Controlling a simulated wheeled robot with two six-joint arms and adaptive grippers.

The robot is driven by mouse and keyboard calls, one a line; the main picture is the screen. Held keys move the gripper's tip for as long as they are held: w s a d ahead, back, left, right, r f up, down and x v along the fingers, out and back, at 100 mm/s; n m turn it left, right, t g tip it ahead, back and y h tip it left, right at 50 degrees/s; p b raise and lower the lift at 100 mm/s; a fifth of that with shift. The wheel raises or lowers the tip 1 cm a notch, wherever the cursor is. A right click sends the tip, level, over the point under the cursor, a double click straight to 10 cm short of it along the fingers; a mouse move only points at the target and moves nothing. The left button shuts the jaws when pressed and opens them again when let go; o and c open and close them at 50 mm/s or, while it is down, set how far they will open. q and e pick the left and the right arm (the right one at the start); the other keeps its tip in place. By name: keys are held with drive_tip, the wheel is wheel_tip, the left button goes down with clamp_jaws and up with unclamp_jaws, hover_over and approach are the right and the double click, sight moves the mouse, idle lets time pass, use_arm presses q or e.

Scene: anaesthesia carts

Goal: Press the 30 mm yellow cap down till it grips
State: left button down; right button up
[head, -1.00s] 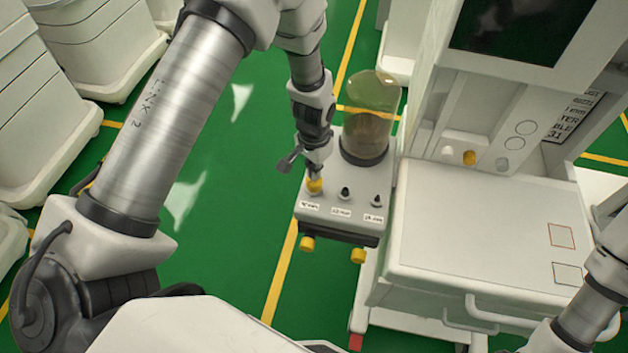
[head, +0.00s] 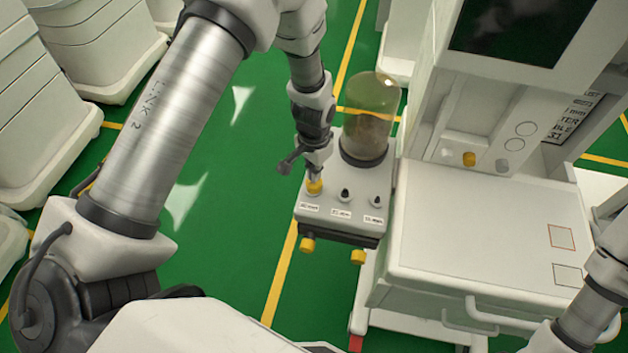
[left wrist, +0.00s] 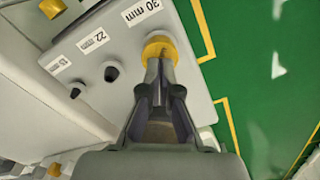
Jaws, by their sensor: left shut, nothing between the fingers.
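The yellow cap (head: 314,186) sits at the left port of the absorber unit's top plate (head: 335,225), beside the left label. In the left wrist view the yellow cap (left wrist: 160,46) is next to the label reading 30 mm (left wrist: 141,11). My left gripper (head: 315,176) is shut and empty. Its fingertips (left wrist: 159,60) are right at the cap's top and seem to touch it. The fingers hide part of the cap, and I cannot tell how far down it sits. My right gripper is out of view; only part of that arm shows at the right edge.
Two bare dark ports, labelled 22 mm (left wrist: 111,72) and, smaller, at its left (left wrist: 75,91), stand beside the cap. A clear dome canister (head: 370,125) rises behind them. The white cart top (head: 490,235) is at the right. Yellow knobs (head: 308,244) project at the front.

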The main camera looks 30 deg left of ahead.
use_arm(q)
drive_tip(key=shift+f+b, duration=0.6)
drive_tip(key=shift+f, duration=0.45)
idle(0.8)
wheel_tip(320, 180, up, 7)
drive_tip(key=p, duration=0.6)
wheel_tip(320, 180, up, 12)
idle(0.4)
